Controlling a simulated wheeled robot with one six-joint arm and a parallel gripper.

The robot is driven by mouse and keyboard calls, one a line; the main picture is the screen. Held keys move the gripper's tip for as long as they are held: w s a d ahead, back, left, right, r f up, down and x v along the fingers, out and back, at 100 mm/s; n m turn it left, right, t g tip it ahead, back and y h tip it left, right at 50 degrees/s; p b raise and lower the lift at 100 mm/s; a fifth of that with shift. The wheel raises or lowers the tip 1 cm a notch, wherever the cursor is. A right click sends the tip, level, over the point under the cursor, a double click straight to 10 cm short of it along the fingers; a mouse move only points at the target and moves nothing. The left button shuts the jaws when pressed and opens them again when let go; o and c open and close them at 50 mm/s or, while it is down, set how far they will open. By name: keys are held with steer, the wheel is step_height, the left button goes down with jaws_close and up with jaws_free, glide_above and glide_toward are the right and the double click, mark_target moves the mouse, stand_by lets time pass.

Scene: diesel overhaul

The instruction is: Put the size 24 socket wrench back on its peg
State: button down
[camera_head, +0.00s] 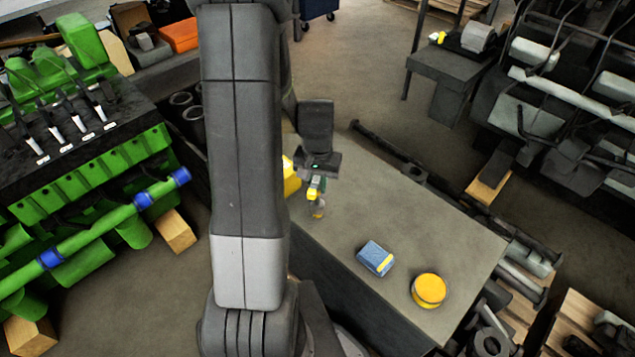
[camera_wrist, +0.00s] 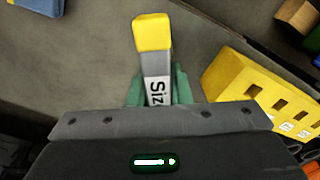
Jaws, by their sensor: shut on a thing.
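The socket wrench (camera_wrist: 152,62) has a yellow square end and a grey shank with a label reading "Siz"; the size number is hidden. My gripper (camera_wrist: 152,95) is shut on it, with green fingertips on both sides of the shank. In the head view my gripper (camera_head: 316,184) is above the grey bench, and the wrench (camera_head: 317,207) hangs below it, small and indistinct. A yellow rack (camera_wrist: 262,92) with dark square openings and small labels lies right of the wrench in the wrist view. In the head view the rack (camera_head: 291,177) is mostly hidden behind my arm. I cannot make out a peg.
The grey bench (camera_head: 400,225) carries a blue box (camera_head: 375,258) and a round yellow tin (camera_head: 429,290) towards its near right end. The bench between them and my gripper is clear. A green engine (camera_head: 90,180) stands at left; metal shafts (camera_head: 400,155) lie along the bench's far side.

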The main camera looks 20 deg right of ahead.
steer(key=shift+f, duration=0.15)
steer(key=shift+f+b, duration=1)
steer(key=shift+f, duration=0.1)
steer(key=c, duration=0.7)
jaws_free()
steer(key=shift+r, duration=0.2)
step_height(320, 180, up, 9)
steer(key=p, duration=0.7)
steer(key=shift+f, duration=0.1)
steer(key=shift+f, duration=0.1)
